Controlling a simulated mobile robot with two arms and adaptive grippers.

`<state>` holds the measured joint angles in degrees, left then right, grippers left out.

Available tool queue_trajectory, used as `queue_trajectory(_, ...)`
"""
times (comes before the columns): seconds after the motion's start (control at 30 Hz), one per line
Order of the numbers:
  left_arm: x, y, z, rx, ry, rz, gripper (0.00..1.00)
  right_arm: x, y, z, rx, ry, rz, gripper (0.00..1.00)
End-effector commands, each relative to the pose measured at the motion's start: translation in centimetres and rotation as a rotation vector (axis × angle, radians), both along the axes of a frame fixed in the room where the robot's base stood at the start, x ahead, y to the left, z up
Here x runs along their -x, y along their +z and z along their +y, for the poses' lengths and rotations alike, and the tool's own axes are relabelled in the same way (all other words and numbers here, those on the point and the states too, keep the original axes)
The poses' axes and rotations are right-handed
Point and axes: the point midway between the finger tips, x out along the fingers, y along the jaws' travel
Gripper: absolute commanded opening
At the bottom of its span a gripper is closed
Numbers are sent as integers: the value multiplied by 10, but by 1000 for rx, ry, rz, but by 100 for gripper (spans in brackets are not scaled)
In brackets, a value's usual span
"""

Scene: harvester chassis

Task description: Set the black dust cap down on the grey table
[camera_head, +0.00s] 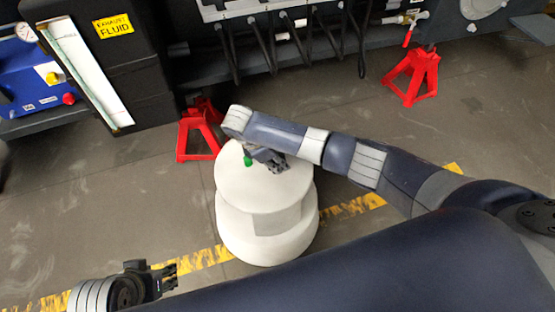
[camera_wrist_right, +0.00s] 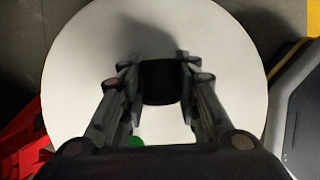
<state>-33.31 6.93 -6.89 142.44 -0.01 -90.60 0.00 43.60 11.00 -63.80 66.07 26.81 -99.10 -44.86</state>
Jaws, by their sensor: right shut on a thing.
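The black dust cap (camera_wrist_right: 160,82) is a small dark piece with rounded corners between the fingertips of my right gripper (camera_wrist_right: 160,80). The fingers touch it from both sides. In the head view the right gripper (camera_head: 270,160) hangs low over the top of a round white body; the cap cannot be made out there. The gap between the cap and the white top cannot be judged. My left gripper (camera_head: 166,276) is at the lower left, over the floor, with nothing visible in it; its finger gap is unclear. I cannot clearly pick out a grey table.
The round white body (camera_head: 265,235) has a green knob (camera_head: 248,160) near the gripper. Red stands (camera_head: 198,132) (camera_head: 412,76) are on the floor behind it. A black box labelled exhaust fluid (camera_head: 115,60) and a blue device (camera_head: 35,75) are at the left. Floor at left is clear.

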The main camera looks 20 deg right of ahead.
Motion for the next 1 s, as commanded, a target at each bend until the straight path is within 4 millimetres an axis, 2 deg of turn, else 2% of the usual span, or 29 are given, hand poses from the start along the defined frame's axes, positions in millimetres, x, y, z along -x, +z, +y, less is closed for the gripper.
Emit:
queue_trajectory(0.03, 0, -5, 0, -1, -1, 0, 40, 9, -21, -2, -6, -1, 13, 0)
queue_trajectory(0.17, 0, -5, 1, -3, -1, 2, 40, 9, -22, -2, -6, -2, 13, 0)
queue_trajectory(0.2, 0, -6, 1, -4, -1, 1, 40, 9, -22, -2, -6, -3, 13, 36)
queue_trajectory(0.27, 0, -6, 1, -4, -1, 2, 40, 9, -22, -2, -7, -2, 13, 50)
queue_trajectory(0.3, 0, -6, 1, -4, -1, 2, 40, 9, -22, -1, -8, -1, 14, 53)
queue_trajectory(1.0, -1, -4, 0, 2, 3, 2, 40, 10, -19, 5, -16, 7, 14, 53)
